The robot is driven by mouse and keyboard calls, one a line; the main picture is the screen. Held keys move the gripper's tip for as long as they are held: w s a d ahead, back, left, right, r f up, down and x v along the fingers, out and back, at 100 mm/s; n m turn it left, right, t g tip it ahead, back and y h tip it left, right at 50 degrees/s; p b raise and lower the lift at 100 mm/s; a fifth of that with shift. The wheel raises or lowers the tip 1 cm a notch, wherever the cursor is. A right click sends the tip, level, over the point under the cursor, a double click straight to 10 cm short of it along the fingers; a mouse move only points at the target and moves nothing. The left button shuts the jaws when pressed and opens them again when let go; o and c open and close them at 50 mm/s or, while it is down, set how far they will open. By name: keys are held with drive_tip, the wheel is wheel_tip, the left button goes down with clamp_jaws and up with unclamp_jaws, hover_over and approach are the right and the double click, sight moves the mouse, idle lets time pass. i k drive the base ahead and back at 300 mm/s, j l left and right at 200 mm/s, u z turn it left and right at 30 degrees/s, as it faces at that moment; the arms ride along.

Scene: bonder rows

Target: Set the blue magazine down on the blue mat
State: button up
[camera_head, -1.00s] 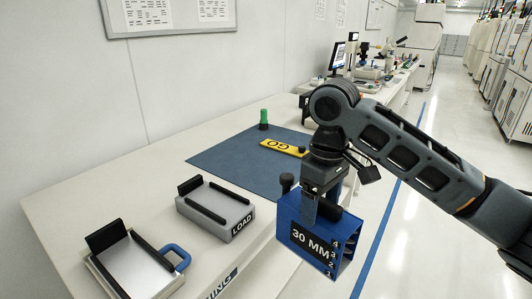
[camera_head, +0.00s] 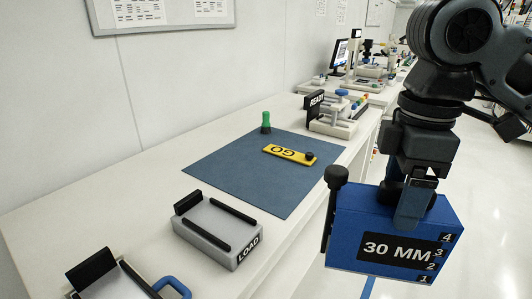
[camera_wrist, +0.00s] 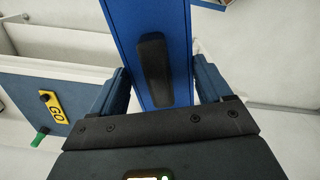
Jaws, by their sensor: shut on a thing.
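The blue magazine (camera_head: 352,222), labelled "30 MM" with numbered slots, hangs from my gripper (camera_head: 412,205) at the right of the head view, past the table's front edge. My gripper is shut on its top. In the wrist view the magazine (camera_wrist: 122,22) with a black handle lies between the two fingers (camera_wrist: 158,92). The blue mat (camera_head: 225,165) lies flat on the table, left of and beyond the magazine. The mat also shows in the wrist view (camera_wrist: 20,95).
A grey "LOAD" fixture (camera_head: 222,240) with black rails sits in front of the mat. Another tray with a blue handle (camera_head: 172,288) is at the near left. A "READY" sign (camera_head: 315,102) and bench equipment (camera_head: 340,118) stand behind the mat. Much of the mat is bare.

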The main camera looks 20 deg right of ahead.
sight(255, 185)
drive_tip(key=i, duration=1.2)
